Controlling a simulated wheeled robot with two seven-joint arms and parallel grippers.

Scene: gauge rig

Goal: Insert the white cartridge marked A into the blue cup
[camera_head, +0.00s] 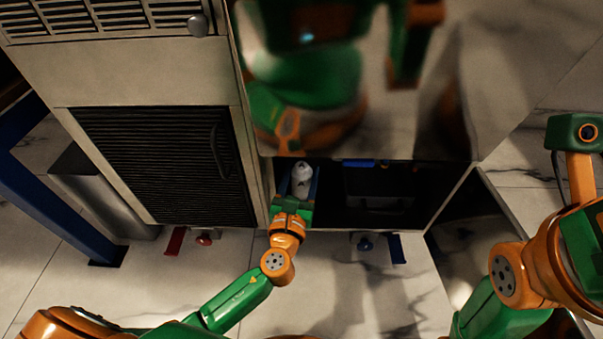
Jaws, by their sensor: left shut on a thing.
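A white cartridge (301,176) stands out between the two blue-edged fingers of my left gripper (301,184), at the left end of a dark open compartment. The left gripper is shut on it. A dark spot shows on the cartridge, but I cannot read a letter. A small blue piece (360,163) shows at the back upper edge of the compartment; I cannot tell whether it is the blue cup. No cup shape is clearly visible. My right arm is at the right edge, and its gripper is not clearly in view.
The compartment (448,200) has a dark box (378,187) inside and a reflective metal panel (420,80) above. A louvred black panel (160,165) is on its left. Below are a red knob (204,239), a blue knob (365,243) and a blue tab (397,249). A blue post (50,190) stands far left.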

